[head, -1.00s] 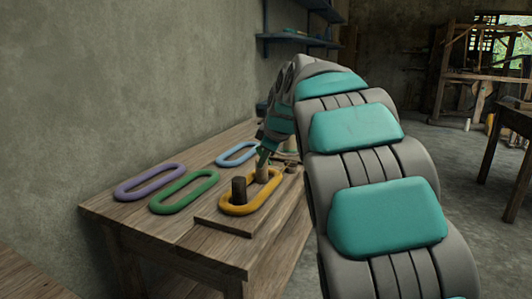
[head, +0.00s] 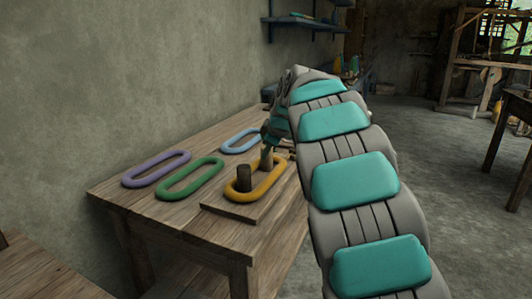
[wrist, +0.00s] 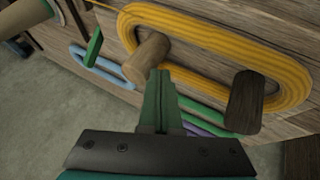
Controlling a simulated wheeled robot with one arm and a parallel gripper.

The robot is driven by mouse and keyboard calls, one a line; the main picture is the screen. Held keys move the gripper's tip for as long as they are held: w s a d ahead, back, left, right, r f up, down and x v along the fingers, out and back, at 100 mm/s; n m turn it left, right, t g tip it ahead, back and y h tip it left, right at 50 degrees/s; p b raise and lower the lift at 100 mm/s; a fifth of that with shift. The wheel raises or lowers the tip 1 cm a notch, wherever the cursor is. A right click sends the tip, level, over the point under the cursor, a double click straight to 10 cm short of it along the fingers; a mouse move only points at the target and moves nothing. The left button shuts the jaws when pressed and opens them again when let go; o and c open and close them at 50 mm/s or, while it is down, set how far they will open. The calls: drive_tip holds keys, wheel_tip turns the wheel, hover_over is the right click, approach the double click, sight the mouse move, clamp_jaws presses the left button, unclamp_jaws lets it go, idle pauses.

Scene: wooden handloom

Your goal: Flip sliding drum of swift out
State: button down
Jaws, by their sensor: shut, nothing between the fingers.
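The swift on the wooden table has a low board (head: 230,210), a dark drum (head: 244,176) and a lighter wooden drum (head: 266,160). A yellow yarn loop (head: 236,194) lies around both drums. In the wrist view the lighter drum (wrist: 147,58) is just beyond my fingertips, the dark drum (wrist: 245,102) is to the right, and the yellow loop (wrist: 205,37) is behind them. My gripper (wrist: 159,74) is shut and empty beside the lighter drum; I cannot tell whether it touches it. In the head view my arm partly hides my gripper (head: 269,146).
Purple (head: 156,169), green (head: 190,178) and blue (head: 240,141) yarn loops lie on the table's left and back. A wall stands behind the table. Blue shelves (head: 300,24) hang at the back. Open floor lies right of my arm.

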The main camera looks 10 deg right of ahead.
drive_tip(key=shift+w+d, duration=0.2)
drive_tip(key=shift+w, duration=0.35)
drive_tip(key=shift+w+d+f+b, duration=0.1)
drive_tip(key=shift+w+d+b, duration=0.35)
drive_tip(key=shift+w+d, duration=0.65)
drive_tip(key=shift+w, duration=0.1)
drive_tip(key=shift+r, duration=0.2)
drive_tip(key=shift+s, duration=0.1)
